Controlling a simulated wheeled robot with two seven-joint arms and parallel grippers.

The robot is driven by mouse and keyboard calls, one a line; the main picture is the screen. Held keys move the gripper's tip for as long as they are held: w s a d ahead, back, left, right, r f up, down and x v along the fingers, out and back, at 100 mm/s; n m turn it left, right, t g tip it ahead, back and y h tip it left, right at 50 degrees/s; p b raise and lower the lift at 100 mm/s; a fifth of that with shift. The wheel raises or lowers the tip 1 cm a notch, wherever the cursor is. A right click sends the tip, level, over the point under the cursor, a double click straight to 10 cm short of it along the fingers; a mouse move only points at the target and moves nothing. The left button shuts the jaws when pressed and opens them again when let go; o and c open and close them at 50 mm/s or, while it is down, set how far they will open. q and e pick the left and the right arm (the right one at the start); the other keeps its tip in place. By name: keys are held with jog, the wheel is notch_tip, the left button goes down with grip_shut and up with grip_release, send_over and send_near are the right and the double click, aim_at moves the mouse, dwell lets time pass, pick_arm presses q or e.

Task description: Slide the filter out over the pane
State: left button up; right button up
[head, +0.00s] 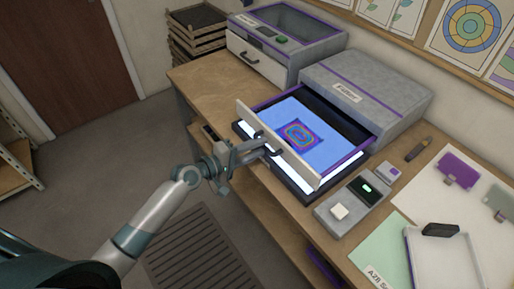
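The filter (334,119) is a blue see-through sheet in a white-fronted drawer (296,160), pulled well out of a grey box labelled as a filter unit (369,88). Below it is a glowing light box (297,180) with a dark rim. A small square pane (299,134) with rainbow-like bands shows through the blue sheet. My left gripper (265,149) is at the drawer front, with its fingers around the dark handle and seemingly shut on it. The fingertips are small, and part of the handle is hidden. My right gripper is out of view.
A second grey cabinet (286,38) stands at the back left of the wooden bench. A small panel with switches (356,198) lies right of the light box. A white tray (444,262), a purple piece (459,168) and a dark tool (418,149) lie farther right.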

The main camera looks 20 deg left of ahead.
pick_arm(q)
jog(key=b+v, duration=0.5)
jog(key=v, duration=1.2)
jog(key=shift+s+a+r, duration=0.1)
jog(key=shift+s, duration=0.05)
dwell(0.3)
